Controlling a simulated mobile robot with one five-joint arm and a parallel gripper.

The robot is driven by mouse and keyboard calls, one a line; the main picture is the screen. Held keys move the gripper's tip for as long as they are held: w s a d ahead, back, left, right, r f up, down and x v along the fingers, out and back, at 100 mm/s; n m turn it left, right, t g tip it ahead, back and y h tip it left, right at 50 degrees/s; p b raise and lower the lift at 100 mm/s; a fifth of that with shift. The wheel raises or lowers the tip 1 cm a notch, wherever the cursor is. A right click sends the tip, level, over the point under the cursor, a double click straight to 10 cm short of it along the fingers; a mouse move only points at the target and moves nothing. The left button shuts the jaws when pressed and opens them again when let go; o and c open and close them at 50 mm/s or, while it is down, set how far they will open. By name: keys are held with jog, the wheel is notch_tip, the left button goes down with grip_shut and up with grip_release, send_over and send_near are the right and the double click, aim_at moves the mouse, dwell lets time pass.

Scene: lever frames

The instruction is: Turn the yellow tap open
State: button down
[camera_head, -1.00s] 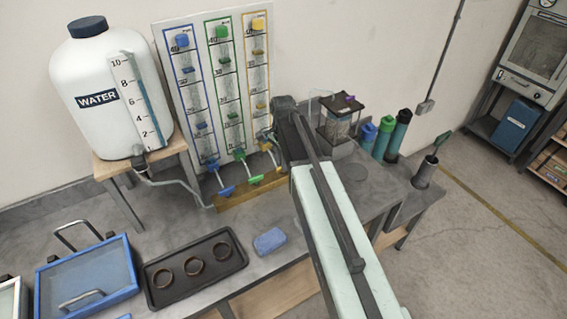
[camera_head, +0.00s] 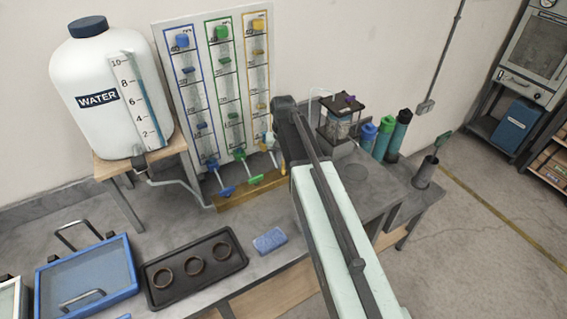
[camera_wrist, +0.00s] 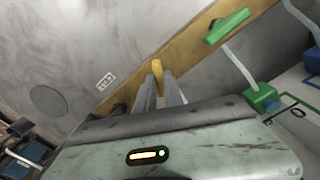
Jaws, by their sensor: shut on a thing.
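The yellow tap (camera_wrist: 157,71) shows in the wrist view between the fingertips of my gripper (camera_wrist: 158,80), on the wooden strip. My gripper is shut on it; the fingers hide part of its handle. In the head view my own arm covers most of the yellow tap and the gripper, below the yellow-framed column (camera_head: 258,75). The green tap (camera_wrist: 228,26) is on the same strip, apart from my gripper; it also shows in the head view (camera_head: 250,180). The blue tap (camera_head: 226,192) is left of it.
A white water tank (camera_head: 95,90) stands on a wooden stand at left. A dark tray (camera_head: 170,290) with brown rings and a blue sponge (camera_head: 269,241) lie on the bench. Blue, teal and dark cylinders (camera_head: 385,138) stand at right, beside a black-framed container (camera_head: 342,120).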

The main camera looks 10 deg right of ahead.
aim_at(283, 165)
jog(key=n, duration=0.5)
jog(key=shift+w, duration=0.1)
jog(key=shift+n, duration=0.4)
jog(key=c, duration=1.5)
grip_release()
jog(key=shift+o, duration=0.2)
jog(key=shift+r, duration=0.1)
notch_tip(283, 165, up, 8)
jog(key=p, duration=0.8)
jog(key=shift+f, duration=0.3)
